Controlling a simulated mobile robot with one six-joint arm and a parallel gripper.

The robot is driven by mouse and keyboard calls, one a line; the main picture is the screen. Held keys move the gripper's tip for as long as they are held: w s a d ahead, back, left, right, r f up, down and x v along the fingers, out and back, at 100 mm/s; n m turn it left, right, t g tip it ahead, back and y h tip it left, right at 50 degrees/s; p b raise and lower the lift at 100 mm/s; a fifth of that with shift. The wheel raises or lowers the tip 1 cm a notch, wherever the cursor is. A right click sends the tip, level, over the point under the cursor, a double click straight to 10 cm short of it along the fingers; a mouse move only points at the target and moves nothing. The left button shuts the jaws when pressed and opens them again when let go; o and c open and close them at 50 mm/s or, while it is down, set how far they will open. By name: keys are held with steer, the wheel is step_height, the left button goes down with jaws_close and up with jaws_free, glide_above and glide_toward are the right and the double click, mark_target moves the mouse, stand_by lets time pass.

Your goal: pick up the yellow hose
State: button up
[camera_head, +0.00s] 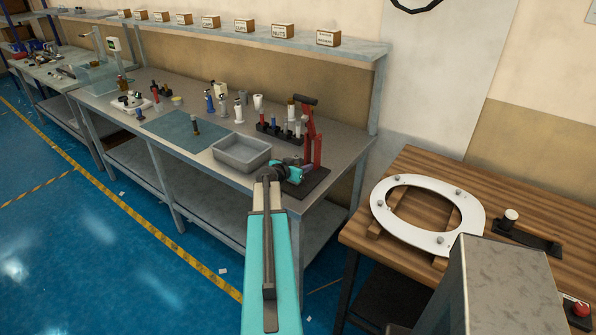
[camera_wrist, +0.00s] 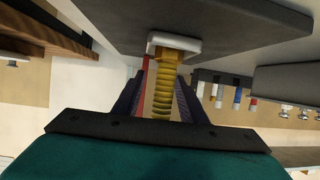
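The yellow hose (camera_wrist: 161,98) is a ribbed yellow piece with a brass-coloured nut (camera_wrist: 167,57) and a whitish square piece at its end, against a dark grey slab. It shows in the wrist view between the two dark fingers of my gripper (camera_wrist: 162,85). A gap with a red strip shows between the left finger and the hose, so the fingers look open around it. In the head view my gripper (camera_head: 287,170) is low over the bench's front right end, by the red press (camera_head: 312,140). I cannot make out the hose there; my arm and gripper probably hide it.
A grey tray (camera_head: 225,157) stands just left of my gripper. Behind it is a black rack (camera_head: 268,129) with several small parts. A wooden table (camera_head: 400,165) with a white toilet seat (camera_head: 379,204) stands to the right. Blue floor lies open at the left.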

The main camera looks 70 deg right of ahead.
jaws_close()
steer(key=shift+r, duration=0.25)
stand_by(0.3)
steer(key=shift+r+b, duration=1.05)
steer(key=shift+r, duration=0.45)
steer(key=s+a+r+b, duration=0.1)
steer(key=a+b, duration=0.1)
steer(key=a, duration=1.2)
steer(key=shift+r, duration=0.35)
